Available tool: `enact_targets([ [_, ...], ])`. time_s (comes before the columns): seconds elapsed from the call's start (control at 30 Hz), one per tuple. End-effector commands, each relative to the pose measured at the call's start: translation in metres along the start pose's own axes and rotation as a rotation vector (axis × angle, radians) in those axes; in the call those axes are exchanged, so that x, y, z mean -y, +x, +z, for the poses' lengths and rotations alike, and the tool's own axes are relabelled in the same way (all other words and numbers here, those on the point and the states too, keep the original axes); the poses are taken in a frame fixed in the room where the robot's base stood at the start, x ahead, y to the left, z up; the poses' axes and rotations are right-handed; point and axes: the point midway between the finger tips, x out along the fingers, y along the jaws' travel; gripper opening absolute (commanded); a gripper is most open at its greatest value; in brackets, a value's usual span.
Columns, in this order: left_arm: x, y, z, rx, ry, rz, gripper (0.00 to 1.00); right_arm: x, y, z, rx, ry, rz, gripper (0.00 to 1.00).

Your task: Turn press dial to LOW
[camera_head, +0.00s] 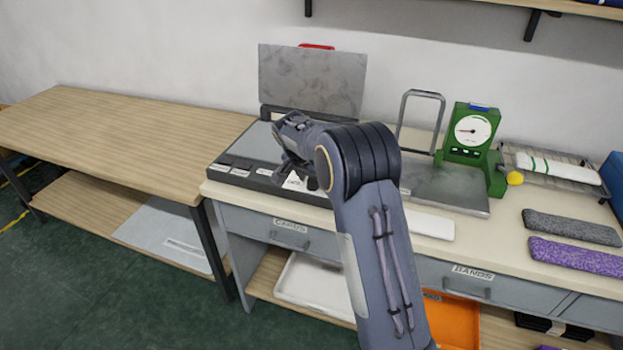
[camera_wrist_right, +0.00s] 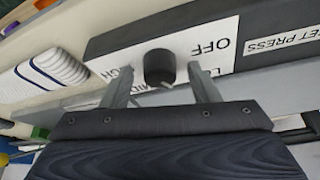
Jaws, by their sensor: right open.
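The press (camera_head: 240,152) stands on the bench with its grey lid (camera_head: 312,80) raised. Its black dial (camera_wrist_right: 159,67) shows in the right wrist view, on a white label plate (camera_wrist_right: 212,48) printed with OFF, a partly hidden word starting with L, and other words at left. A small pale mark shows on the dial's lower edge in that view. My right gripper (camera_head: 296,172) is at the press's front edge, hiding the dial in the head view. Its open fingers stand on either side of the dial; I cannot tell whether they touch it. My left gripper is out of view.
A green dial scale (camera_head: 471,133) with a metal plate (camera_head: 445,187) stands right of the press. A wire rack (camera_head: 545,165) and grey and purple knitted pieces (camera_head: 575,255) lie further right. A bare wooden table (camera_head: 120,140) is at left.

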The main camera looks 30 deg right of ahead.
Motion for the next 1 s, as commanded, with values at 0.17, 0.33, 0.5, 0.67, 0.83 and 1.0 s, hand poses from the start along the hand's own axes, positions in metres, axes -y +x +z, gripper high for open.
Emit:
enact_targets([
  [0.17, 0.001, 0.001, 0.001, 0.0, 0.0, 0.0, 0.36, 0.001, -0.02, -0.001, -0.002, 0.0, -0.005, 0.55],
  [0.33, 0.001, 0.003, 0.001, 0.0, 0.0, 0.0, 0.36, 0.001, -0.05, 0.0, -0.002, 0.0, -0.004, 0.55],
  [0.5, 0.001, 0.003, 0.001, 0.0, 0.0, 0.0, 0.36, 0.001, -0.071, 0.0, -0.001, 0.0, -0.002, 0.55],
  [0.67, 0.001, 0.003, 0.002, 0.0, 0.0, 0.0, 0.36, 0.0, -0.077, 0.0, 0.0, 0.0, 0.0, 0.55],
  [0.83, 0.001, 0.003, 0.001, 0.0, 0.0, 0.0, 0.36, 0.0, -0.078, 0.0, 0.0, 0.0, 0.0, 0.55],
  [1.0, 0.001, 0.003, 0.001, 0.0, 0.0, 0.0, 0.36, 0.0, -0.077, 0.0, 0.0, 0.0, 0.0, 0.55],
])
